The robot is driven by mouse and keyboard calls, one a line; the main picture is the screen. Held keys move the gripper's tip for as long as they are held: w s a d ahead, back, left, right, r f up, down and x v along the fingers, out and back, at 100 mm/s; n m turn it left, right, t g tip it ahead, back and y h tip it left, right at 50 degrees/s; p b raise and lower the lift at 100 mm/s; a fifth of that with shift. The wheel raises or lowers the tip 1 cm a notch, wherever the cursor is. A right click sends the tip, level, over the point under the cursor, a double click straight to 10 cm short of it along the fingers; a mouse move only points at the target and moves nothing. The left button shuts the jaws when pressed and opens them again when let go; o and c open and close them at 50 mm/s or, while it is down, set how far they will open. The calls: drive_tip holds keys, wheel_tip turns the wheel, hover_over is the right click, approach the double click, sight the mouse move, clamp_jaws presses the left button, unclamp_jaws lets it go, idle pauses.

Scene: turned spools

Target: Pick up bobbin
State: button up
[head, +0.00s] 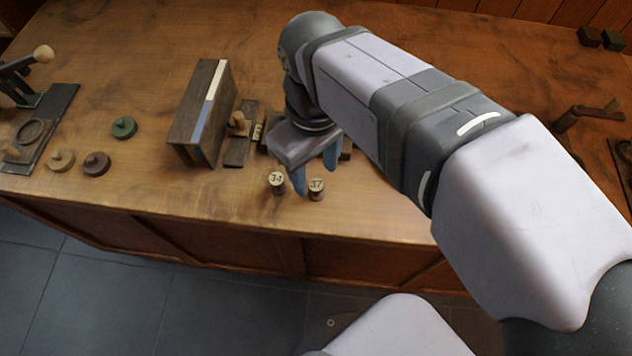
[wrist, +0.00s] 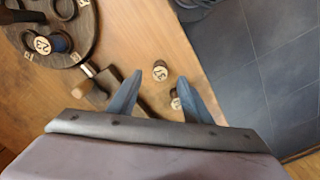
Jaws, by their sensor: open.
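Two small wooden spools with pale numbered tops stand upright near the table's front edge. In the head view one reads 14 (head: 277,181) and the one to its right reads 37 (head: 316,187). My gripper (head: 316,180) is open and empty, its blue-grey fingers pointing down beside them. In the wrist view one spool (wrist: 160,72) shows between the fingertips of my gripper (wrist: 161,77). The second spool (wrist: 176,103) is partly hidden by the right finger. I cannot tell the height of the fingertips above the table.
A round dark board (wrist: 75,40) with numbered holes holds a spool marked 23 (wrist: 43,45). A wooden-handled tool (wrist: 97,85) lies near it. A tall dark block (head: 190,115) stands left of my gripper. Knobbed discs (head: 96,163) lie further left. The table edge is close in front.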

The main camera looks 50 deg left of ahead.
sight(315, 184)
drive_tip(key=shift+f, duration=2.8)
drive_tip(key=c, duration=1.1)
